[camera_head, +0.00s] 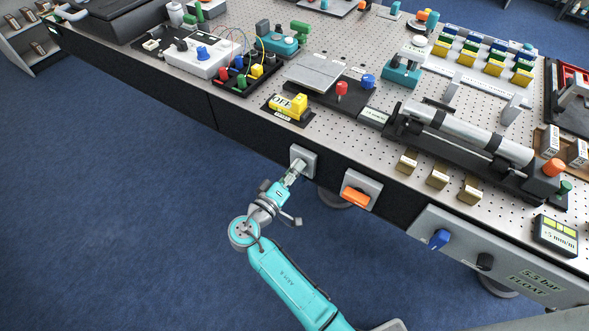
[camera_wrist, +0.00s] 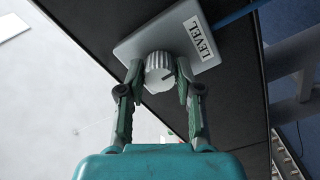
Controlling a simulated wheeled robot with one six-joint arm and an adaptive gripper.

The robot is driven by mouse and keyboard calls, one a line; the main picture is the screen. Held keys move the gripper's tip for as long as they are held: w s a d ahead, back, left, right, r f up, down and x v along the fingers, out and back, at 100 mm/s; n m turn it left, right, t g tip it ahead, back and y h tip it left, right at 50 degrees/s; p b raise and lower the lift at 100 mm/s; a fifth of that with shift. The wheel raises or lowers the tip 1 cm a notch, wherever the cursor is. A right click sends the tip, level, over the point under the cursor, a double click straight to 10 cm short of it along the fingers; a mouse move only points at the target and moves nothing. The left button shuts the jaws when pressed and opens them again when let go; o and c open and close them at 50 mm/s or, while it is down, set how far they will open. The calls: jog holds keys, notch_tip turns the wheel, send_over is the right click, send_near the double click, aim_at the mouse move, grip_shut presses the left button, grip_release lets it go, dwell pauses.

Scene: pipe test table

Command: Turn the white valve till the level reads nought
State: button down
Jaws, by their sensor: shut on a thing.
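The white valve (camera_wrist: 159,71) is a ribbed knob with a dark pointer line, on a grey plate (camera_wrist: 140,42) marked LEVEL. In the head view the same plate (camera_head: 303,153) sits on the dark front side of the table. My gripper (camera_wrist: 160,76) is shut on the knob, with one finger on each side of it. In the head view my gripper (camera_head: 296,171) reaches up to the plate and hides most of the knob. No level reading is visible to me in either view.
An orange handle (camera_head: 356,198) on a grey plate is just right of my gripper. Farther right are a blue knob (camera_head: 439,239) and a black knob (camera_head: 485,261) on a grey panel reading 5.5 bar FLOAT. A yellow OFF block (camera_head: 289,106) stands above on the perforated tabletop. Open floor lies left.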

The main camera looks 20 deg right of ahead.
jog(key=shift+n, duration=1)
jog(key=c, duration=0.8)
grip_release()
jog(key=shift+o, duration=0.2)
jog(key=shift+a, duration=0.1)
jog(key=v, duration=1.2)
